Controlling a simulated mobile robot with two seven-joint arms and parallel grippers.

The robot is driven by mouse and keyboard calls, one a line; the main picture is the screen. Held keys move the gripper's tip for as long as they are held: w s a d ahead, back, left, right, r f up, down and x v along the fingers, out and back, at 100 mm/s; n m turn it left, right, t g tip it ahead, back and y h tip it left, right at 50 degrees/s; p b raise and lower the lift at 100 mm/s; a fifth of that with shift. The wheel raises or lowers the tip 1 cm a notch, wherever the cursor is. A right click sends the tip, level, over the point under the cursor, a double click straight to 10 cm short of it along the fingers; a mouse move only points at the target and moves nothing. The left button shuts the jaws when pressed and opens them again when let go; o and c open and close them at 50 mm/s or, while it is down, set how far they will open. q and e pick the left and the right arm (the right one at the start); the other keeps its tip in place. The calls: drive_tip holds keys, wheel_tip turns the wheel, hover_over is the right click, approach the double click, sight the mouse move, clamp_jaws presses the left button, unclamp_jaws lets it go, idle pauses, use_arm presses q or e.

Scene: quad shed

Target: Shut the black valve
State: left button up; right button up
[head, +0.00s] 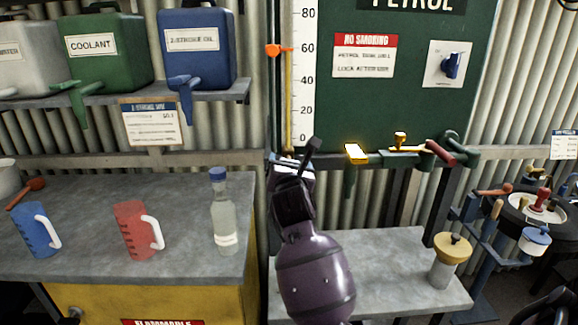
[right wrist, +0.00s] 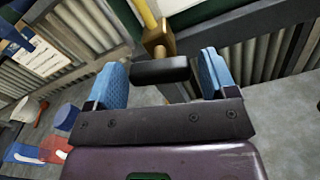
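The black valve (right wrist: 160,71) shows in the right wrist view as a short dark bar, lying crosswise in front of a brass block (right wrist: 158,43) at the foot of a yellow tube. My right gripper (right wrist: 162,85) is open, with one blue finger pad on each side of the bar. The bar's ends lie close to the pads; I cannot tell whether they touch. In the head view my right gripper (head: 293,172) is at the foot of the gauge tube and hides much of the valve area. My left gripper is not in view.
A bottle (head: 223,215), red jug (head: 133,230) and blue jug (head: 37,232) stand on the left bench. A yellow-lidded jar (head: 448,262) stands right.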

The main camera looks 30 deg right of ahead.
drive_tip(key=c, duration=0.7)
drive_tip(key=shift+r+n+p, duration=0.15)
drive_tip(key=shift+n+p, duration=0.35)
drive_tip(key=shift+p, duration=0.25)
drive_tip(key=shift+n+p, duration=0.6)
drive_tip(key=shift+p, duration=0.2)
drive_tip(key=shift+n+p, duration=0.4)
drive_tip(key=shift+n, duration=0.2)
drive_tip(key=o, duration=0.9)
drive_tip(key=shift+o, duration=0.2)
